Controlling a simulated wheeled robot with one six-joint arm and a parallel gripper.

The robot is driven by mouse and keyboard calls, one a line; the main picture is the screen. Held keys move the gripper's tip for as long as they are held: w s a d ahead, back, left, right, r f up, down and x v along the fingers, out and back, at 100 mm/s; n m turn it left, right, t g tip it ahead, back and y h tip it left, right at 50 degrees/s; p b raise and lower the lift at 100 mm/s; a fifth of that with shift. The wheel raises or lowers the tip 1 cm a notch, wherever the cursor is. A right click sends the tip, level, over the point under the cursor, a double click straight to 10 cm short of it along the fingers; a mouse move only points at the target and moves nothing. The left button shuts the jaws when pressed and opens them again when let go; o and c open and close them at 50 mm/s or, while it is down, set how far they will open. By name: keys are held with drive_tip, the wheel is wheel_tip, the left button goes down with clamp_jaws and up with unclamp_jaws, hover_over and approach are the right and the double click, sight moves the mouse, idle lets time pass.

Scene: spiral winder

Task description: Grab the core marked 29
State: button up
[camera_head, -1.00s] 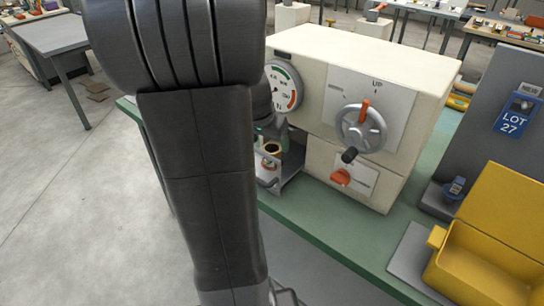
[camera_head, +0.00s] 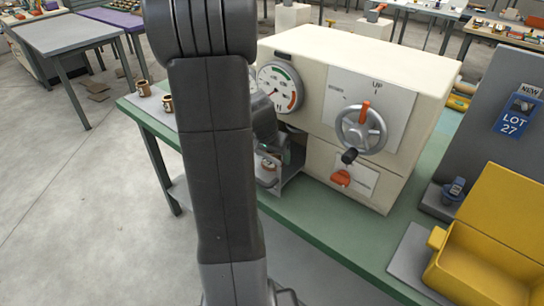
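Two small brown cores stand at the left end of the green bench: one farther back (camera_head: 143,88) and one nearer my arm (camera_head: 167,103). No number can be read on either, so I cannot tell which is 29. My gripper (camera_head: 270,148) is partly behind my dark arm, low in front of the cream winder (camera_head: 340,85), beside a small grey holder (camera_head: 287,172).
The winder has a dial (camera_head: 279,88), a grey handwheel (camera_head: 361,129) and a red knob (camera_head: 341,177). A yellow open box (camera_head: 485,265) and a blue "LOT 27" tag (camera_head: 519,115) are at the right. The floor (camera_head: 70,200) at the left is clear.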

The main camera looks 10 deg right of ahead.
drive_tip(key=c, duration=1)
drive_tip(key=shift+r, duration=0.1)
drive_tip(key=shift+c, duration=0.2)
